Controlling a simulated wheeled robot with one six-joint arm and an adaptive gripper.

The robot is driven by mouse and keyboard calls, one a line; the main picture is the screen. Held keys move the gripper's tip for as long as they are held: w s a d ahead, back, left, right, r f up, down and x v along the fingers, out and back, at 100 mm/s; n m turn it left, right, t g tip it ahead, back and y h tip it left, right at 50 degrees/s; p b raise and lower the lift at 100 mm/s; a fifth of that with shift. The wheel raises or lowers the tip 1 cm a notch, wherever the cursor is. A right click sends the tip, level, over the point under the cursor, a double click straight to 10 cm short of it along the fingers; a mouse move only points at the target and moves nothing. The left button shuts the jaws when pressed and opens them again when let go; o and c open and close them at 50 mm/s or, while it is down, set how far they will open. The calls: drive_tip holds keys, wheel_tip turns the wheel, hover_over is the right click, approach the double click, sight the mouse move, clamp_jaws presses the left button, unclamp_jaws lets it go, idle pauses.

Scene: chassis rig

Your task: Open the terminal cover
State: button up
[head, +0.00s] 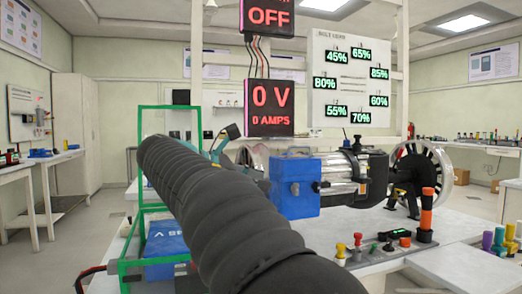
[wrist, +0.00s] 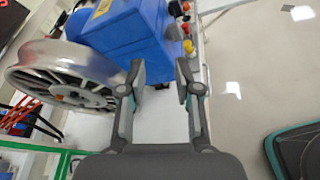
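A blue box (head: 294,187) sits on the end of the silver and black motor (head: 345,172) on the bench, just right of my dark arm in the head view. My arm hides much of the head view.
A spoked wheel (wrist: 65,78) is left of my gripper in the wrist view. Another wheel (head: 422,172) stands right of the motor. A green frame (head: 142,190) and a blue battery-like case (head: 165,245) are at left. Colored knobs (head: 355,245) line the bench front. Displays read OFF and 0 V.

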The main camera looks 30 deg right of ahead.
sight(292, 147)
drive_tip(key=w+r+g+h, duration=0.3)
drive_tip(key=r+g, duration=0.1)
drive_tip(key=r, duration=0.3)
drive_tip(key=b+x, duration=0.1)
drive_tip(key=x, duration=1.2)
clamp_jaws()
